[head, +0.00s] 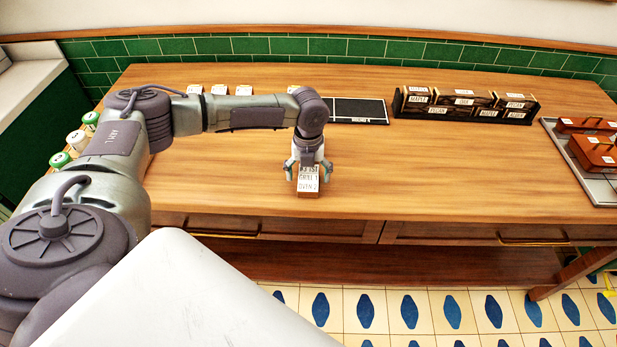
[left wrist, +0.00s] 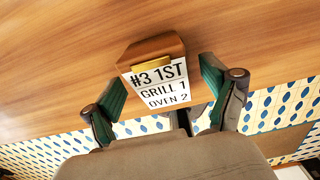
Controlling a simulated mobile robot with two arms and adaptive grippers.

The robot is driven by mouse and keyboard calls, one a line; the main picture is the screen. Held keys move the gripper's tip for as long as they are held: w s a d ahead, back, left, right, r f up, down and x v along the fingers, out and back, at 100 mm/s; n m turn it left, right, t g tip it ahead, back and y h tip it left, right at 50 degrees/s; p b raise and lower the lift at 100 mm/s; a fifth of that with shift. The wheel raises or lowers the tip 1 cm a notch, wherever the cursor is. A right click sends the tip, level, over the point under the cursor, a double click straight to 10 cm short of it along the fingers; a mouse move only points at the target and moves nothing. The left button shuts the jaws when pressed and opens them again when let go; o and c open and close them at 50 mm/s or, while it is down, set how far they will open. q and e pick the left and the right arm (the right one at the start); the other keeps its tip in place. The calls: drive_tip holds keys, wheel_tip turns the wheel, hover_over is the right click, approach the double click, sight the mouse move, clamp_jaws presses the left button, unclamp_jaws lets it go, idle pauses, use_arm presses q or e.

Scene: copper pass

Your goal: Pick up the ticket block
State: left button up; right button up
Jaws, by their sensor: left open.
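The ticket block (head: 308,184) is a small brown wooden block with a white face reading "#3 1ST, GRILL 1, OVEN 2". It stands near the front edge of the wooden counter (head: 420,170). In the left wrist view the ticket block (left wrist: 158,80) shows a brass strip along its top. My left gripper (head: 306,168) is at the block, with its fingers apart. In the left wrist view the green-padded fingers of the left gripper (left wrist: 165,98) lie on either side of the block's lower part, with gaps visible. My right gripper is in neither view.
A black rack (head: 466,105) of labelled dark boxes stands at the back right. A dark mat (head: 360,110) lies left of it. A tray (head: 603,185) with red-brown boxes is at the far right. Green-lidded jars (head: 60,160) stand at the left. The counter right of the block is clear.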

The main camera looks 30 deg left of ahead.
use_arm(q)
drive_tip(key=shift+c, duration=0.3)
drive_tip(key=c, duration=1.3)
drive_tip(key=shift+o, duration=0.2)
drive_tip(key=shift+r, duration=0.1)
